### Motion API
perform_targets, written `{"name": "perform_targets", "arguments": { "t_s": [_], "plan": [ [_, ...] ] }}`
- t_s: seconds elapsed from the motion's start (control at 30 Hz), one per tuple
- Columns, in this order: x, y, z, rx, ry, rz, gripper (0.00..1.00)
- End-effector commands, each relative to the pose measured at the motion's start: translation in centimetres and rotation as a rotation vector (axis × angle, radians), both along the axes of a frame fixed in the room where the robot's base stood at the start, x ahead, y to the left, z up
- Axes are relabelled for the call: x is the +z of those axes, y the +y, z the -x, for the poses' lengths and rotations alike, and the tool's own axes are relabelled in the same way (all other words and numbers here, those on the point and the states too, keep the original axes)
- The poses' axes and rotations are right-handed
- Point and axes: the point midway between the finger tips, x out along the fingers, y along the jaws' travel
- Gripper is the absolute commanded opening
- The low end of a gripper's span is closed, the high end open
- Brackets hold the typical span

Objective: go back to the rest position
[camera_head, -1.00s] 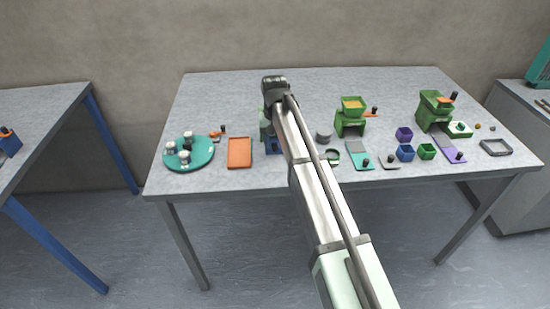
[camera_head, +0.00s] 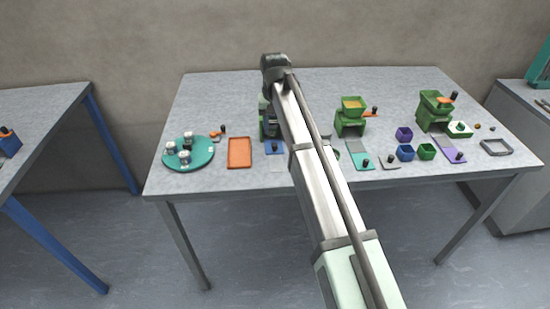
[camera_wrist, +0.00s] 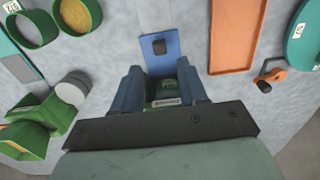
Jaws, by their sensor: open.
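My arm reaches from the lower right over the table, with its wrist above a green device (camera_head: 264,124) near the middle. In the wrist view my gripper (camera_wrist: 165,72) is open, its two blue-grey fingers apart. A green part with a white label (camera_wrist: 167,92) shows between and below the fingers; whether they touch it I cannot tell. A blue plate with a dark knob (camera_wrist: 159,58) lies just beyond the fingertips; it also shows in the head view (camera_head: 275,149). My fingers are not distinguishable in the head view.
An orange tray (camera_head: 240,153) and a teal round tray with several small jars (camera_head: 203,160) stand left. Two green hoppers (camera_head: 350,118) (camera_head: 430,113), small blue, purple and green cups, and flat plates stand right. The table's back left is clear.

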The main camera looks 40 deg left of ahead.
Motion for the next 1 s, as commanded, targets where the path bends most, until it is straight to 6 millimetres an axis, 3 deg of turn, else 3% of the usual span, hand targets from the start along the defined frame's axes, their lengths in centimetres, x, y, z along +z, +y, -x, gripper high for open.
{"name": "perform_targets", "arguments": {
  "t_s": [0.17, 0.7, 0.87, 1.0],
  "plan": [
    [0.9, 0.0, 0.0, 0.0, 0.0, 0.0, 0.43],
    [0.7, -0.3, -0.3, -0.005, -0.001, -0.001, 0.43],
    [-0.1, -2.7, -3.3, -0.055, -0.007, -0.008, 0.43],
    [-1.2, -7.0, -8.3, -0.139, -0.023, -0.031, 0.43]
  ]
}}
